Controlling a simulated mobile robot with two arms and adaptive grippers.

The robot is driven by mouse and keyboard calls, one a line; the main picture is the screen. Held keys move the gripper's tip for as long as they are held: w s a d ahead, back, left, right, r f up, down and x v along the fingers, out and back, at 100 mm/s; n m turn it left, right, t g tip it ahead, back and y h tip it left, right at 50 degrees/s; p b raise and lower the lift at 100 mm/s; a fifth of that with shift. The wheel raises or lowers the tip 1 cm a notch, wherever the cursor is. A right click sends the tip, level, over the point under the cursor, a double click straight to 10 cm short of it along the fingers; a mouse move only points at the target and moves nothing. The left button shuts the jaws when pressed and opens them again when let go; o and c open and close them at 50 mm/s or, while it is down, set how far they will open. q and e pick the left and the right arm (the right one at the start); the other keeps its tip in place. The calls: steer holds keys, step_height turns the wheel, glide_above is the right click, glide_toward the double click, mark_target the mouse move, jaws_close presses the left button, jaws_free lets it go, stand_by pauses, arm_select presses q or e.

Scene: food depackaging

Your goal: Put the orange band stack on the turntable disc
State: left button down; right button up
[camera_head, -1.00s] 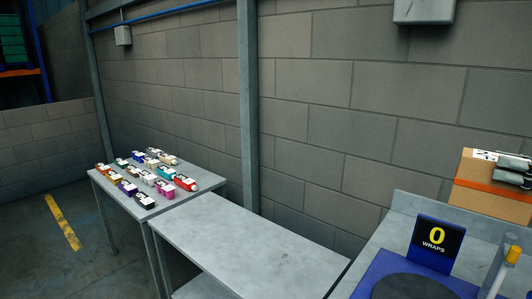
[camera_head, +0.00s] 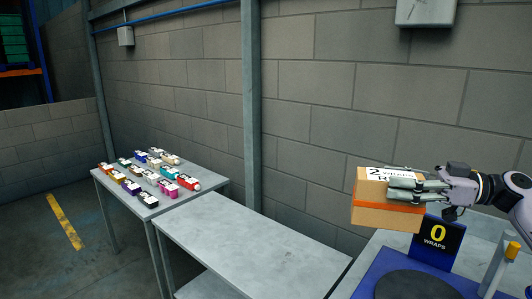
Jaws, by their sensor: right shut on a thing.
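The orange band stack is a cardboard box (camera_head: 385,217) with an orange band around it and a white label on top, partly covered by the gripper. My right gripper (camera_head: 405,190) comes in from the right and is shut on the box, holding it up in the air above the back of the turntable bench. The dark round turntable disc (camera_head: 415,287) sits on a blue base at the bottom right, cut off by the lower edge. The box is behind and above the disc, apart from it. My left gripper is not in view.
A blue sign reading "0 WRAPS" (camera_head: 437,243) stands behind the disc, below the box. A bare grey table (camera_head: 250,255) is in the middle; a left table (camera_head: 150,208) holds several small coloured packs.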

steer(key=a+g, duration=0.1)
steer(key=a, duration=0.1)
steer(key=a+n, duration=0.1)
steer(key=a, duration=0.2)
steer(key=a+g, duration=0.1)
steer(key=a, duration=0.2)
steer(key=shift+a+f+n+g+y, duration=0.2)
steer(key=shift+f+n+g+y, duration=0.1)
steer(key=shift+n, duration=0.1)
steer(key=s+a+f+m+t+h, duration=0.1)
steer(key=s+a+f+m+t, duration=0.15)
steer(key=f, duration=0.45)
steer(key=s+a+f+m+t+h, duration=0.1)
steer(key=f+t, duration=0.2)
steer(key=f, duration=0.4)
steer(key=s+a+f+m+t+h, duration=0.1)
steer(key=s+f+m+t, duration=0.1)
steer(key=f, duration=0.5)
steer(key=s+f+m+t+h, duration=0.4)
steer(key=s+f, duration=0.4)
steer(key=s+d+r+m+t+h, duration=0.1)
steer(key=s+d+m+t+h, duration=0.2)
steer(key=s, duration=0.7)
steer(key=shift+s+d+r+h, duration=0.2)
steer(key=shift+r+h, duration=0.05)
steer(key=shift+h, duration=0.55)
steer(key=shift+d, duration=0.15)
steer(key=shift+s+r, duration=0.1)
steer(key=shift+s, duration=0.2)
